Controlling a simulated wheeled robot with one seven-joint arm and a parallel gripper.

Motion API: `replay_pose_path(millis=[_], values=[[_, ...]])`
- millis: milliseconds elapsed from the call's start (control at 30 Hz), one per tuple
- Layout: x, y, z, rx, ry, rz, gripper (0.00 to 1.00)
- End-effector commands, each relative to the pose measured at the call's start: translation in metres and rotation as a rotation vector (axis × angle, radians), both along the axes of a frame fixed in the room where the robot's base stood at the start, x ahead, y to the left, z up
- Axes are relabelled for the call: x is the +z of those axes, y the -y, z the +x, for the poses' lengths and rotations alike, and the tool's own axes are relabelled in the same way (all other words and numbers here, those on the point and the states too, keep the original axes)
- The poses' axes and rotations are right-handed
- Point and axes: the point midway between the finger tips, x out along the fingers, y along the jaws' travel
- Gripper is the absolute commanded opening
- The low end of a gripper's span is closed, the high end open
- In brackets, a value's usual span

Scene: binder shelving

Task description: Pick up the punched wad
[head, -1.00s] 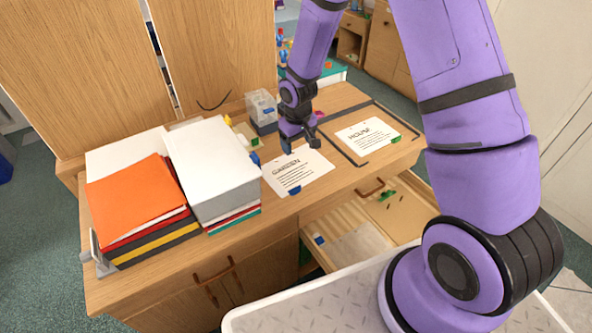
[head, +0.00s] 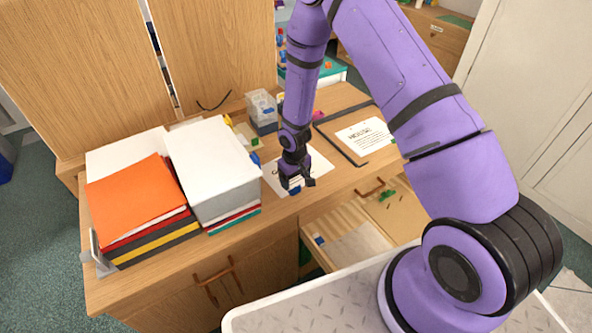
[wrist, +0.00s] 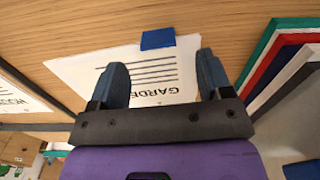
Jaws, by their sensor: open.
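No punch holes can be made out, so I cannot tell which paper is the punched wad. A white sheet headed GARDEN (head: 318,166) lies on the wooden top, with a blue clip (wrist: 157,39) on its edge. A sheet headed HOUSE (head: 364,136) lies to its right. A thick white paper block (head: 212,160) sits on coloured folders to its left. My gripper (head: 297,186) is over the GARDEN sheet and covers part of it. In the wrist view my gripper (wrist: 162,65) is open and empty, its fingers spread across the GARDEN sheet. Contact is unclear.
An orange sheet (head: 138,196) tops another folder stack at the left, beside a metal bookend (head: 97,250). A clear box (head: 262,108) and small items stand behind. An open drawer (head: 345,232) with small clips juts out at the front right. Dark strips border the HOUSE sheet.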

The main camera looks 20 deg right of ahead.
Motion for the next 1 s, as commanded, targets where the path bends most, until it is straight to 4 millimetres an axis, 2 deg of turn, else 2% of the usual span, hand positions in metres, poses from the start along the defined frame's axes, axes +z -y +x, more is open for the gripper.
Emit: replay_pose_path(millis=[133,300,600,633,833,1000], values=[[-0.023,0.003,-0.005,-0.001,-0.004,-0.001,0.72],[-0.04,0.003,-0.004,0.0,-0.002,-0.001,0.72],[-0.045,0.003,-0.004,0.0,0.0,0.0,0.72],[-0.045,0.003,-0.004,0.0,0.0,0.0,0.7],[-0.045,0.003,-0.004,-0.001,-0.001,0.0,0.25],[-0.045,0.003,-0.004,-0.001,-0.001,0.0,0.25]])
